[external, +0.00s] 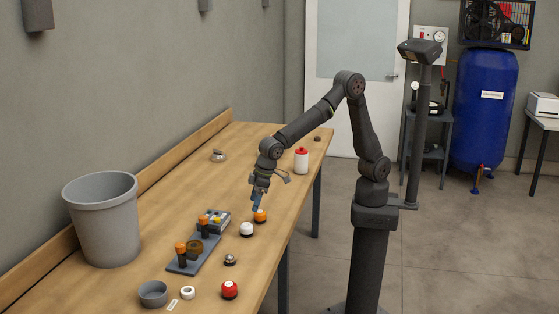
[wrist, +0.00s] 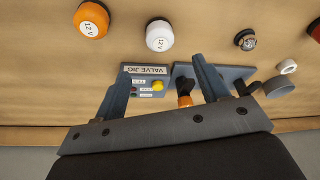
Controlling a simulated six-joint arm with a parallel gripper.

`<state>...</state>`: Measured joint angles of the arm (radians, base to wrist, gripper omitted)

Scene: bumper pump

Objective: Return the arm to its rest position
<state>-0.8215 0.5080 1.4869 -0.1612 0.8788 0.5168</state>
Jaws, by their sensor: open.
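My arm reaches out over the wooden table (external: 270,160) from its dark pedestal. My gripper (external: 256,204) points down, just above and beside an orange-topped round button (external: 260,217). In the wrist view, my gripper (wrist: 160,68) has its two blue-grey fingers spread wide, with nothing held between them. The orange button (wrist: 91,19), marked 12 V, and a white button (wrist: 159,36) lie beyond the fingertips.
A valve box (external: 214,219) and a grey plate (external: 185,266) with orange-topped posts stand nearby. A dark silver button (external: 230,259), red button (external: 229,290), grey bowl (external: 153,294) and large bin (external: 103,220) are nearer the camera. A red-capped white bottle (external: 302,163) stands behind.

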